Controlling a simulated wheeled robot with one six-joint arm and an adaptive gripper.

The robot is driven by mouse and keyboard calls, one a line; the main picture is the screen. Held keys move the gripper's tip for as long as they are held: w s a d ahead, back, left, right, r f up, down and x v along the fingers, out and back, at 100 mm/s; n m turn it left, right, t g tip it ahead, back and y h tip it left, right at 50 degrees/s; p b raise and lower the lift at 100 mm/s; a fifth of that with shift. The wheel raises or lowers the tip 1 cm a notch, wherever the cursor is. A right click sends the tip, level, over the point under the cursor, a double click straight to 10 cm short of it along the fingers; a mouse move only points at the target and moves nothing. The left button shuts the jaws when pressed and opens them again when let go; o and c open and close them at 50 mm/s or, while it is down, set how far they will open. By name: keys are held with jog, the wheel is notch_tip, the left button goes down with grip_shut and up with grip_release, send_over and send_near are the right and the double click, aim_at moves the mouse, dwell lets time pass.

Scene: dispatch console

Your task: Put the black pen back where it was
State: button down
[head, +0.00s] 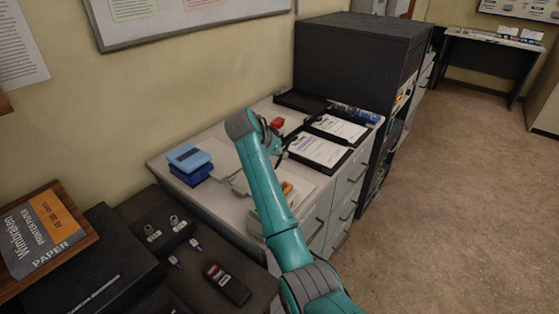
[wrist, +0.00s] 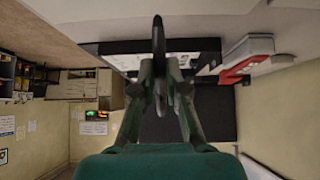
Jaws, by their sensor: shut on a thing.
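My gripper (wrist: 160,78) is shut on a dark, slim thing, which I take to be the black pen (wrist: 158,38); it sticks out beyond the fingertips in the wrist view. In the head view my gripper is small and dark over the white counter, partly hidden by my arm, and I cannot make out the pen there. Two black clipboards or trays with white sheets, a farther one (head: 338,127) and a nearer one (head: 318,151), lie right of the gripper. The frames do not mark the pen's earlier place.
A red object (head: 277,122) stands close behind my gripper. An empty-looking black tray (head: 299,101) and blue items (head: 352,111) lie at the counter's back, by a large black cabinet (head: 350,55). Stacked blue boxes (head: 189,158) are at left. Floor (head: 450,190) on the right is clear.

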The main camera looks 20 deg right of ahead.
aim_at(280, 162)
jog(key=shift+f, duration=1.35)
jog(key=shift+f, duration=0.1)
jog(key=c, duration=1.2)
grip_release()
jog(key=v, duration=1.2)
